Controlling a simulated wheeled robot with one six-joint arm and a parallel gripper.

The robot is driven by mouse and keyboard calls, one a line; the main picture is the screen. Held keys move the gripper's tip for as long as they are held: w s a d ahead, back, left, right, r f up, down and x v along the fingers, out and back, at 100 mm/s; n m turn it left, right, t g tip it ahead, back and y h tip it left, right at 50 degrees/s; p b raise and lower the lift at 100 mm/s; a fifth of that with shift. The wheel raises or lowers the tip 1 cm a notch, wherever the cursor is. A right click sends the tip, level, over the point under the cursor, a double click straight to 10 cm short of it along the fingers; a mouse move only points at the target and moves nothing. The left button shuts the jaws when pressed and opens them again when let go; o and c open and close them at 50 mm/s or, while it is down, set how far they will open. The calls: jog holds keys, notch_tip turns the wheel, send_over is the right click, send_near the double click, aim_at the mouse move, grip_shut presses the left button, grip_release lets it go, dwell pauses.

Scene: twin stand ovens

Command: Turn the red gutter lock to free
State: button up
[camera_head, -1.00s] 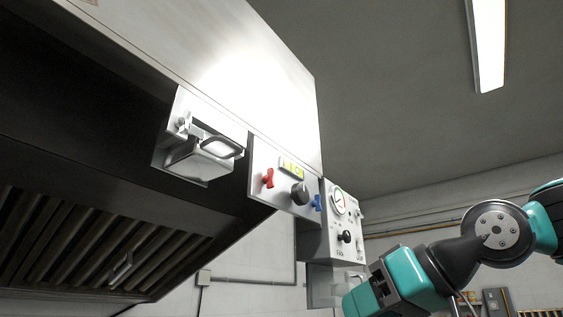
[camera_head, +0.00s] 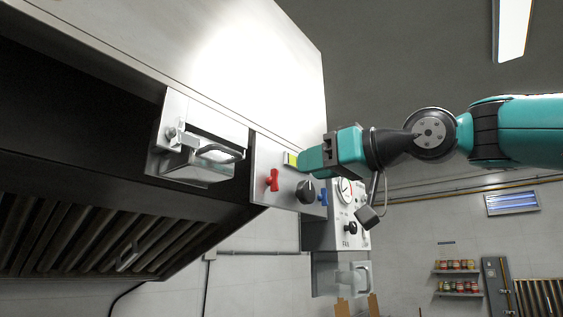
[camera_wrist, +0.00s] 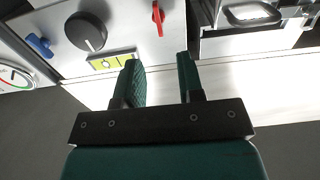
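The red gutter lock (camera_head: 272,180) is a small red turn handle on the pale panel of the hood, left of a black knob (camera_head: 306,191). In the wrist view the red lock (camera_wrist: 158,18) hangs at the top, a little beyond my fingertips. My gripper (camera_wrist: 158,62) is open, with two dark green fingers spread apart and nothing between them. The fingers are in front of the panel's edge, apart from the lock. In the head view my gripper's body (camera_head: 335,152) covers part of the yellow-green label, and its fingertips are hard to make out.
A blue handle (camera_wrist: 39,45) sits beyond the black knob. A yellow-green label (camera_wrist: 112,60) lies close to my left finger. A metal box with a handle (camera_head: 200,152) projects left of the panel. A gauge box (camera_head: 350,215) hangs at the right.

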aim_at(273, 180)
jog(key=shift+p+x, duration=1.45)
jog(key=shift+x, duration=2.25)
jog(key=shift+d, duration=0.1)
grip_shut()
